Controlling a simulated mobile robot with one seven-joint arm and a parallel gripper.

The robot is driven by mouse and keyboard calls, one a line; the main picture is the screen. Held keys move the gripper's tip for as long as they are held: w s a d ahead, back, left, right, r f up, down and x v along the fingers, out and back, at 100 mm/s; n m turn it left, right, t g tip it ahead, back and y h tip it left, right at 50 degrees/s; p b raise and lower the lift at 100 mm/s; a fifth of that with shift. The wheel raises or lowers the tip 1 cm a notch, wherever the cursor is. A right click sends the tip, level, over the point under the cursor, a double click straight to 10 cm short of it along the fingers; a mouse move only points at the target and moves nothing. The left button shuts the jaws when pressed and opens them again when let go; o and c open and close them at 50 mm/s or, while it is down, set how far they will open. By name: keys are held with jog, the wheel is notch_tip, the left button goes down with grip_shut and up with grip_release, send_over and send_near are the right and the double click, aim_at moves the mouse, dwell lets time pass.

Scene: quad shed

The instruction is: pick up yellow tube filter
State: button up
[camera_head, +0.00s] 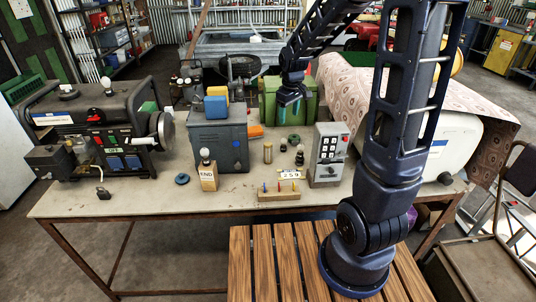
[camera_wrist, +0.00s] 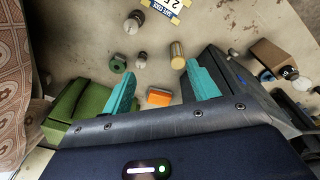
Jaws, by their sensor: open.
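The yellow tube filter (camera_head: 267,152) is a small upright, dull-gold cylinder on the workbench, right of a grey box. In the wrist view the tube filter (camera_wrist: 177,54) shows just beyond the fingertips, toward the right finger. My gripper (camera_head: 291,98) is above the back of the bench, in front of a green box. Its teal fingers (camera_wrist: 161,70) are spread apart with nothing between them. The tube filter is apart from both fingers.
The grey box (camera_head: 219,138) stands close left of the tube, and the green box (camera_head: 310,104) behind. An orange block (camera_wrist: 159,97) lies between them. Small dark parts (camera_head: 299,157), a grey keypad unit (camera_head: 328,152) and a wooden peg block (camera_head: 279,194) stand nearby. The bench front-left is mostly clear.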

aim_at(268, 151)
jog(key=w+a+f+n, duration=0.1)
jog(key=a+f, duration=0.1)
jog(key=f, duration=0.1)
jog(key=w+a+f+n, duration=0.1)
jog(key=w+a+f, duration=0.1)
jog(key=a+f, duration=0.1)
jog(key=w+a+f+n+g, duration=0.1)
jog(key=a+f, duration=0.1)
jog(key=f, duration=0.3)
jog(key=shift+w+a, duration=0.15)
jog(key=shift+w, duration=0.25)
jog(key=shift+w+a+f, duration=0.1)
jog(key=shift+w+f, duration=0.05)
jog(key=shift+f, duration=2.6)
jog(key=shift+w+a+f, duration=0.1)
jog(key=shift+f, duration=2.65)
jog(key=c, duration=1.1)
jog(key=shift+r, duration=0.15)
